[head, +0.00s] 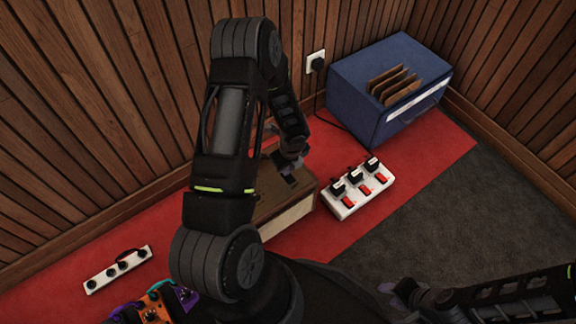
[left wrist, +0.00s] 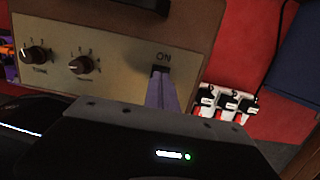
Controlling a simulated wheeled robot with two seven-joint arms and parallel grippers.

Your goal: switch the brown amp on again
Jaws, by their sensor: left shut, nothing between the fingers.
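The brown amp (head: 292,215) stands on the red mat, partly hidden behind my left arm in the head view. The left wrist view shows its tan control panel (left wrist: 110,85) with two dark knobs and a dark switch (left wrist: 160,71) under the word ON. My left gripper (head: 288,172) is over the amp's top. Its fingers (left wrist: 160,92) are shut and empty, with their tips at the switch; I cannot tell whether they touch it. The switch's position is mostly hidden. My right gripper (head: 398,291) is low at the right, away from the amp, its opening unclear.
A white power strip (head: 345,211) with three black plugs and red switches lies right of the amp. A blue box (head: 350,100) stands behind it near a wall outlet (head: 316,61). Another white strip (head: 118,270) and an orange-purple object (head: 155,307) are at lower left. Grey carpet is clear at right.

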